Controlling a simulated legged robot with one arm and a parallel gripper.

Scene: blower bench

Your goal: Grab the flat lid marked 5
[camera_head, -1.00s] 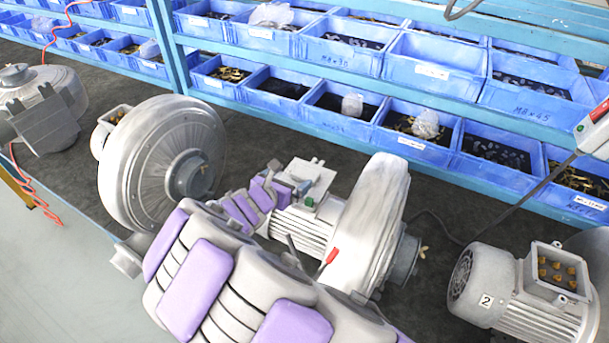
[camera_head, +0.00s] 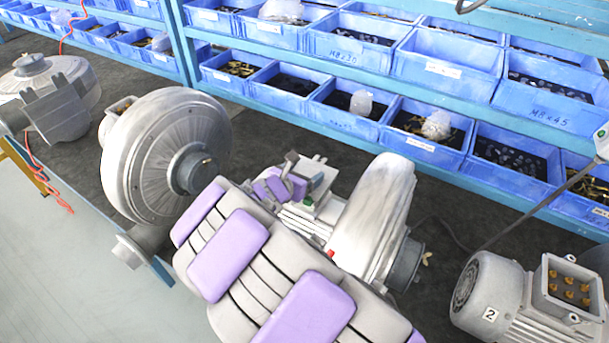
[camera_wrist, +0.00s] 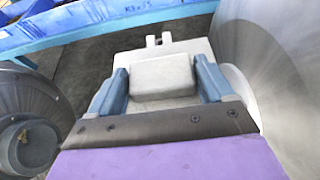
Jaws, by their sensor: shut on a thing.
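A pale grey flat lid (camera_wrist: 160,75), with a raised block on it and two small prongs at its far edge, sits between the two blue-grey fingers of my gripper (camera_wrist: 160,88) in the wrist view. The fingers press on its left and right sides. In the head view my gripper (camera_head: 303,187) is at the terminal box on top of the middle blower (camera_head: 372,215), and part of the lid (camera_head: 316,166) shows past it. I cannot make out a 5. My arm hides much of the motor below, and I cannot tell whether the lid touches the box.
A large blower (camera_head: 150,150) stands left, another (camera_head: 50,95) farther left. A motor marked 2 (camera_head: 490,300) with an open terminal box stands right. Blue bins (camera_head: 350,50) on a blue rack line the back. Dark bench top shows between the blowers and the bins.

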